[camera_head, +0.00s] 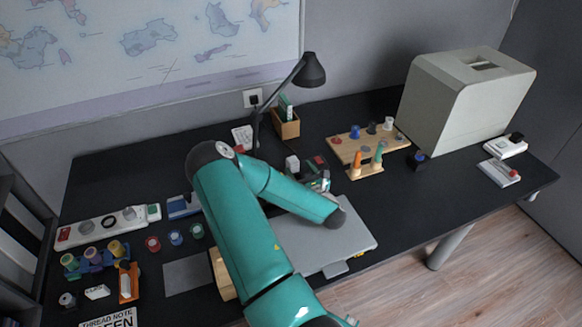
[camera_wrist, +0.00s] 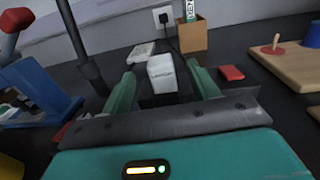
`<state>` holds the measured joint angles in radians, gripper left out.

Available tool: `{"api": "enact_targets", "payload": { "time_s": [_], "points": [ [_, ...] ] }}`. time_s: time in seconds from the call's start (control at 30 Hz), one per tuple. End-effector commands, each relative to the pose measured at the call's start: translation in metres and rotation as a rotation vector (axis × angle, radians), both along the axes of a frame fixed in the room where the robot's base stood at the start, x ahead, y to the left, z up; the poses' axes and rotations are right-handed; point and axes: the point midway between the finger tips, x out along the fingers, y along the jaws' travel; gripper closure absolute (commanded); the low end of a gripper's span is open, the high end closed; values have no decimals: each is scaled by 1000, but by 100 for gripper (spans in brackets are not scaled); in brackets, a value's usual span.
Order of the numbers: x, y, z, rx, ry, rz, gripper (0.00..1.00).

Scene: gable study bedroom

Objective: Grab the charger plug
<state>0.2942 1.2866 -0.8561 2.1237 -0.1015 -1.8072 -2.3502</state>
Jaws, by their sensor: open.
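The charger plug appears to be the small white block with dark lettering (camera_wrist: 162,72), standing on the dark desk in the wrist view. It also shows as a small white block (camera_head: 292,164) just beyond my arm in the head view. My gripper (camera_wrist: 162,80) is open, with one teal finger on each side of the block in the picture. I cannot tell whether the fingers touch it or stop short of it. A dark part shows below the block between the fingers. In the head view my arm hides most of the gripper (camera_head: 322,182).
A black lamp (camera_head: 309,71) stands left of the fingers in the wrist view. A wooden box (camera_wrist: 192,37) is behind the block, and a red block (camera_wrist: 231,72) lies to the right. A wooden peg board (camera_head: 365,142) is farther right. A wall socket (camera_head: 253,97) is behind.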

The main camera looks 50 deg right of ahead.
Motion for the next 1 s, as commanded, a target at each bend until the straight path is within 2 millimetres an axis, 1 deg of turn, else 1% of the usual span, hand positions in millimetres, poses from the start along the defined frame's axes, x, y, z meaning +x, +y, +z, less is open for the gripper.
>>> {"api": "enact_targets", "payload": {
  "time_s": [0.03,0.07,0.1,0.27,0.37,0.5,0.6,0.7,0.9,0.93,1.0],
  "points": [
    [-1,0,-9,2,1,-1,40],
    [0,0,-13,1,0,-1,40],
    [5,-2,-10,-1,-3,1,40],
    [17,-6,-10,0,-2,3,40],
    [28,-11,-10,0,-3,4,40],
    [51,-21,-9,-1,-4,4,40],
    [63,-27,-9,0,-3,4,40],
    [69,-30,-10,0,-1,2,40],
    [70,-31,-10,1,0,2,40],
    [70,-31,-10,1,0,3,42],
    [70,-31,-10,1,0,3,56]
  ]
}}
